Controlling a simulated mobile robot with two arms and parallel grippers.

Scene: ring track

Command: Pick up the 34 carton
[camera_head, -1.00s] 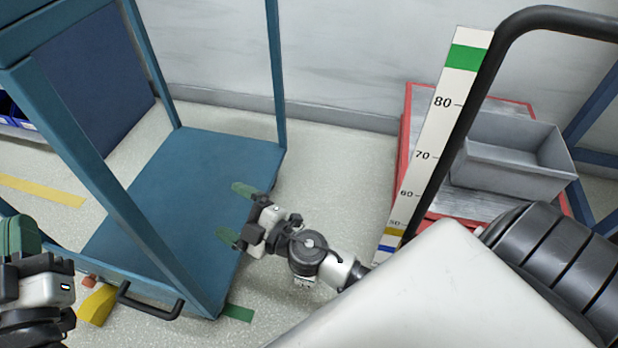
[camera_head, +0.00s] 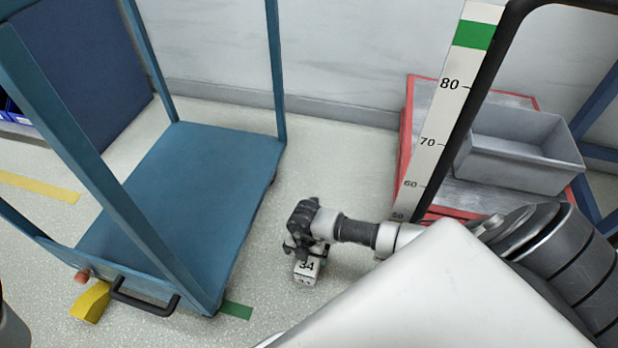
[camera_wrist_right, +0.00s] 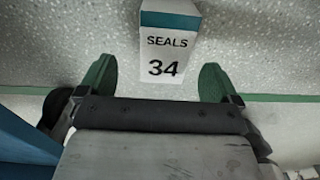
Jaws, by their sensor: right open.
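The 34 carton (camera_head: 306,270) is a small white box on the floor to the right of the blue cart. In the right wrist view the carton (camera_wrist_right: 168,45) shows a teal band and the words "SEALS 34". My right gripper (camera_head: 302,248) points down over the carton, hiding part of it in the head view. In the right wrist view the right gripper (camera_wrist_right: 156,78) is open, its green fingers on either side of the carton's near end, with visible gaps. My left gripper is not in view.
The blue cart (camera_head: 180,180) with posts and a black handle (camera_head: 145,303) stands to the left. A yellow wedge (camera_head: 91,302) lies by its front. A grey bin (camera_head: 520,150) sits on a red-edged platform at right, behind a measuring post (camera_head: 440,120).

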